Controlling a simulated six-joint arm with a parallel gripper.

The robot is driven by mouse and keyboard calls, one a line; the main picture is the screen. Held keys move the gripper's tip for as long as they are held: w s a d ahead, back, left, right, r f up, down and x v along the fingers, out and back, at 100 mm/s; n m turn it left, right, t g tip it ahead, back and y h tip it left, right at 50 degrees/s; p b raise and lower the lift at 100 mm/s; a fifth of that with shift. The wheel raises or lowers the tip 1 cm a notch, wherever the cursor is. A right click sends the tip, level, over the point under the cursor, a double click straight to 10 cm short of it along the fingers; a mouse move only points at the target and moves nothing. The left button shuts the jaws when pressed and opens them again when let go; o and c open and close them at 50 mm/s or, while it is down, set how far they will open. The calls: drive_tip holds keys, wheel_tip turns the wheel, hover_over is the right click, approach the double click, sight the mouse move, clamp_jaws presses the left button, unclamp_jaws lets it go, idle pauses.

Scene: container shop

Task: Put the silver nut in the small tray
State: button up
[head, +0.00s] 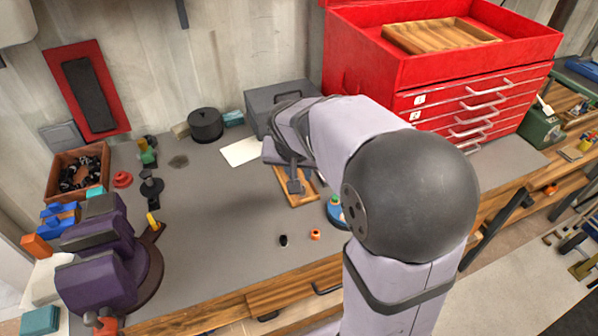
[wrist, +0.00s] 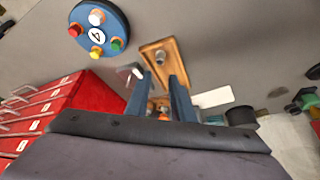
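The small tray is a shallow wooden tray (head: 309,197) on the grey bench, in front of the grey box. It also shows ahead of my fingers in the wrist view (wrist: 173,47). My gripper (head: 295,186) is over this tray, and its two blue-grey fingers stand apart in the wrist view (wrist: 162,80). A small greyish spot (wrist: 160,57) shows in the tray between the fingertips. It may be the silver nut, but it is too small to be sure. Small orange and grey shapes show lower between the fingers, and I cannot tell what they are.
A blue disc (wrist: 85,14) with coloured pegs lies beside the tray. An orange nut (head: 315,234) and a black piece (head: 283,241) lie near the front edge. A red tool chest (head: 450,70) stands at the back right. The bench left of the tray is mostly clear.

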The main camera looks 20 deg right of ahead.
drive_tip(key=shift+s+a+r, duration=0.2)
drive_tip(key=shift+s+r, duration=0.15)
drive_tip(key=shift+r, duration=0.25)
drive_tip(key=s+a+f+n+g+y, duration=0.1)
drive_tip(key=s+a+f+n+g, duration=0.1)
drive_tip(key=s+f, duration=0.3)
drive_tip(key=s+a+f+n+g+y, duration=0.1)
drive_tip(key=s+a+f+n, duration=0.3)
drive_tip(key=s, duration=1)
drive_tip(key=shift+s+a+f+g+y, duration=0.15)
drive_tip(key=shift+a+f+g+y, duration=0.2)
drive_tip(key=shift+f+g, duration=0.55)
